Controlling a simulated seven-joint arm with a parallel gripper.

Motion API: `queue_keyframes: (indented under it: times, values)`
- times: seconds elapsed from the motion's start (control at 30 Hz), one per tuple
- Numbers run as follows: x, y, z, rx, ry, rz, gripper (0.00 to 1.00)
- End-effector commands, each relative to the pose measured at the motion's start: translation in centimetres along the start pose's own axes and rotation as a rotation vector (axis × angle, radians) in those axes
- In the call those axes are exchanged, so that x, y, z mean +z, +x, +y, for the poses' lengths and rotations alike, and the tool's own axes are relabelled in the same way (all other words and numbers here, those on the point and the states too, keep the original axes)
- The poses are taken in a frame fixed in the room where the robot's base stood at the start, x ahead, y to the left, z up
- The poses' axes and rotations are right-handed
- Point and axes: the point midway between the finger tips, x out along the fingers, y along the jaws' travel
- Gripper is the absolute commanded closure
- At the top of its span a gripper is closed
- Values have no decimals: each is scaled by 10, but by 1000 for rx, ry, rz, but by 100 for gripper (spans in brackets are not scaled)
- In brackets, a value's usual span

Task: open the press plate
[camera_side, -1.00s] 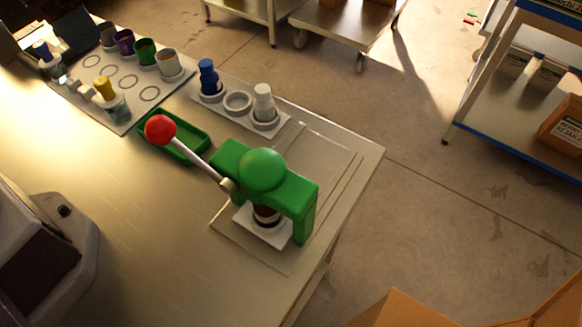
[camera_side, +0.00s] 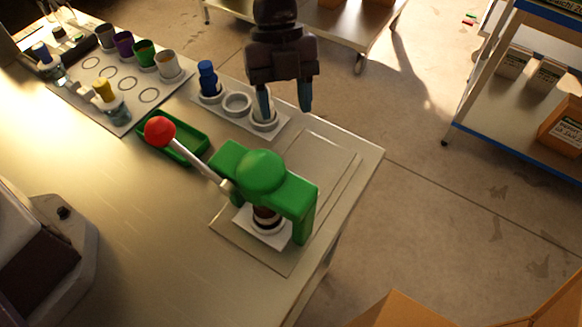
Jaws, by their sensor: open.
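The green press (camera_side: 263,172) stands near the table's right end. Its metal lever (camera_side: 200,162) runs out to the upper left and ends in a red ball knob (camera_side: 160,130). Under the green arch, a dark round part (camera_side: 265,215) sits over a white square plate (camera_side: 250,232); whether they touch is hard to tell. My gripper (camera_side: 285,108) points down behind the press, over the ring holder strip, with its two blue-grey fingers apart and nothing visible between them. It is clear of the lever and knob.
A green tray (camera_side: 190,155) lies under the lever. The holder strip (camera_side: 215,108) carries a blue-topped bottle (camera_side: 208,78); its right-hand ring (camera_side: 263,122) is partly covered by a finger. Cups and bottles stand on a ringed board (camera_side: 125,75) at upper left.

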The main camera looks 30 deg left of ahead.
Motion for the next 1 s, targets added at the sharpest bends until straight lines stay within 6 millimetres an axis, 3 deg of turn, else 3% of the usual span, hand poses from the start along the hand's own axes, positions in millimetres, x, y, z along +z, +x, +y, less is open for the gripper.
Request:
queue_keyframes:
  times: [0.23,0.7,1.0]
  values:
    - [0,18,1,4,41,0,48]
    - [0,109,1,4,40,-1,48]
    - [1,129,1,1,39,-2,48]
